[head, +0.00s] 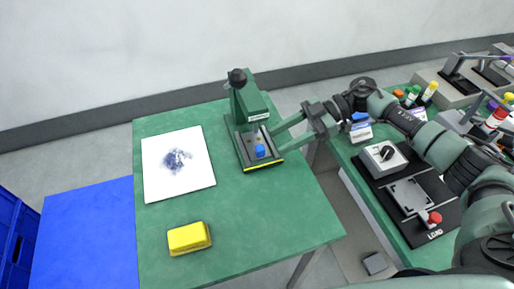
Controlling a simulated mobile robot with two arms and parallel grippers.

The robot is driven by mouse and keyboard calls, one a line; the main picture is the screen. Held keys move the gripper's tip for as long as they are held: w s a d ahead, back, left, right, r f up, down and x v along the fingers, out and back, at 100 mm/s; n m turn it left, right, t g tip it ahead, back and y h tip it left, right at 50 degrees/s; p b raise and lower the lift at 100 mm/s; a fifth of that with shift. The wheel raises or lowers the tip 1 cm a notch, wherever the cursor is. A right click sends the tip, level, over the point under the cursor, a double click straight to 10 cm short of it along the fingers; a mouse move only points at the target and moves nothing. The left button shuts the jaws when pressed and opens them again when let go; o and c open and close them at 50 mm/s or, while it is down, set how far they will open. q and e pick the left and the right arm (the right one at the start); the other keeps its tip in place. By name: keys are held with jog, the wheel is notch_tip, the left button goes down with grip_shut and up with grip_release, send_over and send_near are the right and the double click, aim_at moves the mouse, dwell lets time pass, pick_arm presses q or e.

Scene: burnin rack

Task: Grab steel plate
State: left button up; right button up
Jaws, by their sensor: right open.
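A small grey plate-like piece (261,136) lies on the black base of the green press (253,103); it is small and I cannot be sure it is steel. Another grey metal plate (408,194) lies on the black fixture marked LOAD (436,221) on the right bench. My left gripper is not in view.
A white board (194,180) with a dark blue smear and a yellow block (189,238) are on the green table (270,225). A grey box with a black knob (384,158) stands beside the LOAD fixture. Coloured-cap bottles (429,92) stand far right. The table's front right is clear.

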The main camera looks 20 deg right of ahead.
aim_at(268, 152)
jog(key=b+x, duration=0.2)
jog(key=x, duration=0.2)
jog(key=shift+a+f, duration=0.2)
jog(key=shift+a, duration=0.5)
jog(key=shift+d, duration=0.1)
grip_shut()
